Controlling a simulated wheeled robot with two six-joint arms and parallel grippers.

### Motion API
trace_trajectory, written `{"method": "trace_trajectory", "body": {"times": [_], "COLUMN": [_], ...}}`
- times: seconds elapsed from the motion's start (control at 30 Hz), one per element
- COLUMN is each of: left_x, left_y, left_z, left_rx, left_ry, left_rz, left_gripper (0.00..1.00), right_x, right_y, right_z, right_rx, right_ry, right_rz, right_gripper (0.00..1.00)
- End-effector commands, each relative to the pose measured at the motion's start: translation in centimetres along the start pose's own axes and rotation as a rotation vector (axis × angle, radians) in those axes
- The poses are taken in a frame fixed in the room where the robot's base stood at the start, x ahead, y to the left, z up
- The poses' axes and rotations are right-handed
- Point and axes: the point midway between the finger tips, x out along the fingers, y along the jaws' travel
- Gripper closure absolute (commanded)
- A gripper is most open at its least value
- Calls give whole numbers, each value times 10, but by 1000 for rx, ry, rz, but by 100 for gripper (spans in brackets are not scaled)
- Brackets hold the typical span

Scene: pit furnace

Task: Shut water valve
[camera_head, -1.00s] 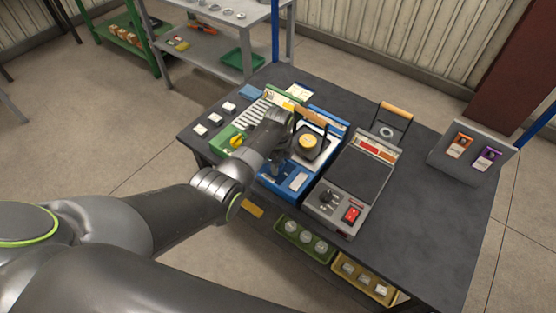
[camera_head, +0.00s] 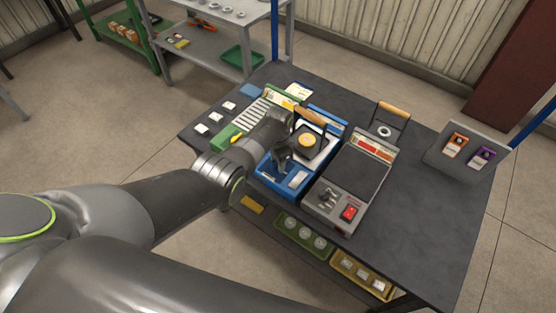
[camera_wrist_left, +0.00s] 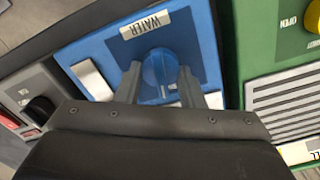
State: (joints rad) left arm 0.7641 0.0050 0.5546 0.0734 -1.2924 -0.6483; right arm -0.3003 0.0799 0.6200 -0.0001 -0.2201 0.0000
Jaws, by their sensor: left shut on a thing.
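The water valve is a round blue knob (camera_wrist_left: 159,75) on a blue panel (camera_wrist_left: 205,45), under a white label reading WATER (camera_wrist_left: 145,23) in the left wrist view. My left gripper (camera_wrist_left: 158,80) has one finger on each side of the knob and is shut on it. In the head view my left gripper (camera_head: 283,157) is over the front of the blue unit (camera_head: 270,184); the arm comes in from the left and the knob is hidden or too small to make out there. My right gripper is not in view.
A green unit (camera_head: 228,134) stands left of the blue one, a grey unit (camera_head: 325,215) with a black knob and red switch right of it. A dark pot (camera_head: 312,141) sits on the blue unit.

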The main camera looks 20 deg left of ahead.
Motion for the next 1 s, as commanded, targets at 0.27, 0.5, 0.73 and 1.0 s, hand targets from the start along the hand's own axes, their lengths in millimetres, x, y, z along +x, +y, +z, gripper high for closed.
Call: {"method": "trace_trajectory", "body": {"times": [0.27, 0.5, 0.73, 1.0], "left_x": [-1, -1, -1, -1], "left_y": [-2, -2, -2, -2], "left_z": [0, 0, 0, 0], "left_rx": [-142, -195, -205, -204], "left_ry": [0, 1, 1, 1], "left_rz": [-2, -2, -2, -2], "left_gripper": [88, 88, 88, 58], "right_x": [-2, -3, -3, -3], "right_y": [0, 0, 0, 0], "right_z": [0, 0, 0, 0], "right_rx": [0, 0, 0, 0], "right_ry": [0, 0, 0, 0], "right_rz": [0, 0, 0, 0], "right_gripper": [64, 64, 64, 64]}}
